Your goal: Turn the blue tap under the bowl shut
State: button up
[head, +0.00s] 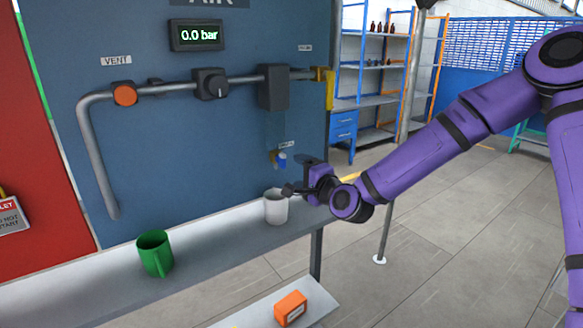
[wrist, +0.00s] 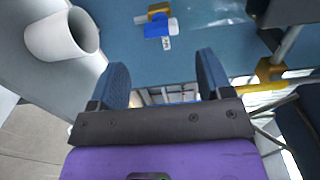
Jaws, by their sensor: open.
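The blue tap (head: 282,160) sits on a brass-coloured fitting below the see-through bowl (head: 275,128), against the blue panel. In the wrist view the blue tap (wrist: 155,28) shows beyond my fingertips, a little left of the middle. I cannot tell how far it is turned. My gripper (head: 289,189) is just below and right of the tap in the head view. In the wrist view my gripper (wrist: 160,68) has its two fingers wide apart, with nothing between them. The tap is apart from both fingers.
A white mug (head: 276,207) stands on the grey shelf (head: 215,238), close to my gripper. A green mug (head: 155,253) is farther left. The gauge (head: 197,35) reads 0.0 bar.

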jog(key=shift+v, duration=1.95)
jog(key=s+d+r+n+g+h, duration=0.3)
jog(key=s+d+n+h, duration=0.2)
jog(key=s+d, duration=0.25)
jog(key=s+d+r+n+g+h, duration=0.4)
jog(key=s+d+n, duration=0.15)
jog(key=d, duration=0.25)
jog(key=s+d+r+g, duration=0.1)
jog(key=s+d+r, duration=0.1)
jog(key=s, duration=0.5)
jog(key=s+d+r+g, duration=0.1)
jog(key=s+d+r, duration=0.1)
jog(key=s+d, duration=0.2)
jog(key=s+d+r+h, duration=0.1)
jog(key=s+d+r, duration=0.2)
jog(key=s, duration=0.7)
jog(key=shift+s+d+n+g, duration=0.3)
jog(key=shift+s+n+g, duration=0.05)
jog(key=shift+n+g, duration=0.1)
jog(key=shift+r, duration=0.1)
